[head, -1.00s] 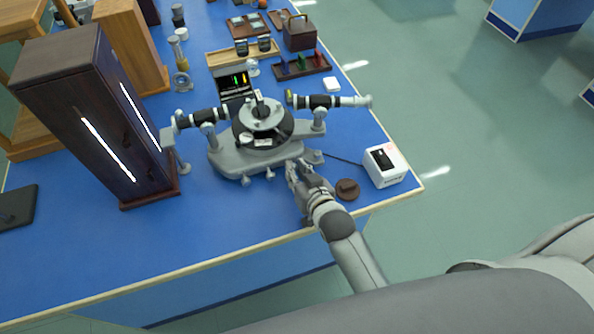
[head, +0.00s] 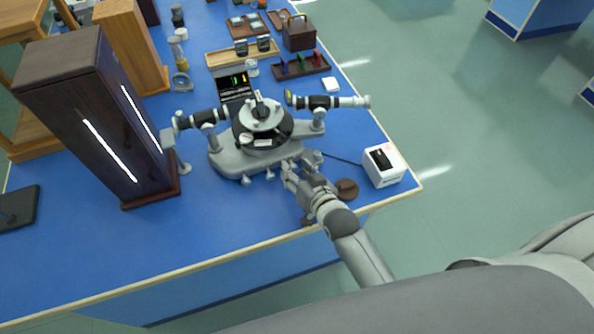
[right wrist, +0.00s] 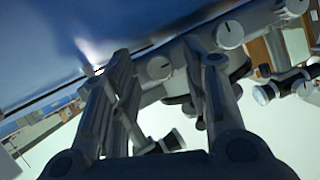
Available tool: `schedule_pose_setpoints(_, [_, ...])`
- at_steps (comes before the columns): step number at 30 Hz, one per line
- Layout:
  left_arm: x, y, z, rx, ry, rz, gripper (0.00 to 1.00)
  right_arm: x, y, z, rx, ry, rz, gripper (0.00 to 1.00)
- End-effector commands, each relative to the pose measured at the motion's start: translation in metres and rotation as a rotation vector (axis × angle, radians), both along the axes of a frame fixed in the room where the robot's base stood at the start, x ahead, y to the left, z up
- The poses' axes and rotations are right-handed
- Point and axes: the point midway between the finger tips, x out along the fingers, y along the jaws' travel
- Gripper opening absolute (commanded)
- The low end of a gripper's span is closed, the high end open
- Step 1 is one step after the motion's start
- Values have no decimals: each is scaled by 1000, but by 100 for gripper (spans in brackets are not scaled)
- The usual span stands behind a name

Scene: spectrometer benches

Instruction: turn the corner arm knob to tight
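The grey spectrometer (head: 222,161) stands on the blue bench, with a round dark table in its middle and two black-and-silver tubes. Small grey knobs show along its near edge, one at the lower left (head: 246,180) and one nearer the middle (head: 270,175). My right gripper (head: 287,170) is at the near right part of the base. In the right wrist view its fingers (right wrist: 166,62) are apart, with a round pale knob (right wrist: 158,68) seen between them, apparently beyond the tips. Another marked knob (right wrist: 230,35) is to the right. I cannot tell which is the corner arm knob. My left gripper is out of view.
A white box (head: 384,166) with a cable and a brown round piece (head: 346,189) lie right of my gripper. A tall dark cabinet (head: 85,110) stands at left. Trays and a wooden box (head: 299,35) are behind. The front left of the blue bench (head: 120,245) is clear.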

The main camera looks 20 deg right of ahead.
Motion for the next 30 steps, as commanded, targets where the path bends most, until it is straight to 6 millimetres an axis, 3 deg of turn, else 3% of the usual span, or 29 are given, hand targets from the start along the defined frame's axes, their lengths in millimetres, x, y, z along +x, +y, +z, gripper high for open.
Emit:
schedule_pose_setpoints(11, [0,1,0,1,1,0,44,-11,-2,3,0,1,-1,42])
schedule_pose_setpoints(24, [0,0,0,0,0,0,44,-81,-12,31,0,3,0,42])
schedule_pose_setpoints(30, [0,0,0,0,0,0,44,-102,-15,40,0,1,0,42])
